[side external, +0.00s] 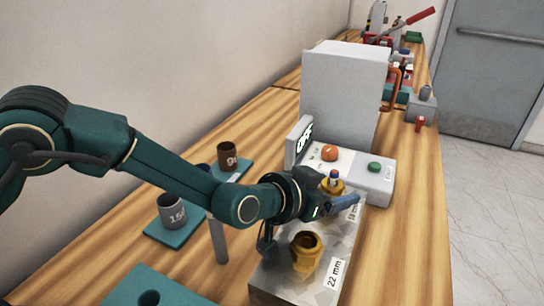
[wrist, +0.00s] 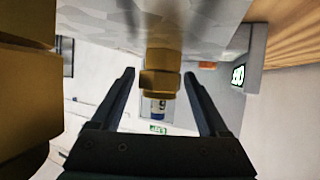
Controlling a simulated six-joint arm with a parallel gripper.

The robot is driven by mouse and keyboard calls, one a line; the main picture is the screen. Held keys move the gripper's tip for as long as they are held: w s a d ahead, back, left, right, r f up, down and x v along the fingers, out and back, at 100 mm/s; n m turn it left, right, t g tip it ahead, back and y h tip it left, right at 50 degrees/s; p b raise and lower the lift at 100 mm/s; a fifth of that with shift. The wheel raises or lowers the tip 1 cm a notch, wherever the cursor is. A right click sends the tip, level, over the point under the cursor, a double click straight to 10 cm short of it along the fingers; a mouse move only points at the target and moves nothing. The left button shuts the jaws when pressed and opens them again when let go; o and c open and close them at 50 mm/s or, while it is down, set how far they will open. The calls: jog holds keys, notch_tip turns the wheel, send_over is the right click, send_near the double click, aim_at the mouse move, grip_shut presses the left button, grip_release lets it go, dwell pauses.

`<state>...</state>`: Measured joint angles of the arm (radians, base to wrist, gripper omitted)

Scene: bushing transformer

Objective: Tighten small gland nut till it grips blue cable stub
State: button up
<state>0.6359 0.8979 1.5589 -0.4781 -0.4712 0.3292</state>
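The small brass gland nut (wrist: 160,82) is in the middle of the wrist view, with the blue cable stub (wrist: 157,105) showing from its end. In the side view the small gland (side external: 331,187) stands on the grey metal block by the 18 mm label, with the blue-topped stub (side external: 334,176) upright in it. My gripper (wrist: 159,76) is open, its dark fingers on either side of the nut in the wrist view, with a visible gap at each side. In the side view my gripper (side external: 342,203) is level with the gland, partly hiding it.
A larger brass gland (side external: 306,255) stands nearer on the block (side external: 285,283) by the 22 mm label; it fills the left of the wrist view. Behind is a control box (side external: 372,180) with an OFF display, orange knob and green button. Cups on teal trays stand left.

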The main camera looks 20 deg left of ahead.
jog(key=c, duration=1)
jog(key=shift+c, duration=0.2)
jog(key=shift+r+m+h, duration=0.1)
jog(key=shift+m+h, duration=0.3)
jog(key=shift+h, duration=0.1)
grip_shut()
jog(key=shift+d+m+g+h, duration=0.1)
jog(key=shift+m+g+h, duration=0.3)
jog(key=shift+m+h, duration=0.15)
jog(key=o, duration=1.6)
grip_release()
jog(key=shift+v, duration=3.05)
jog(key=shift+w, duration=0.1)
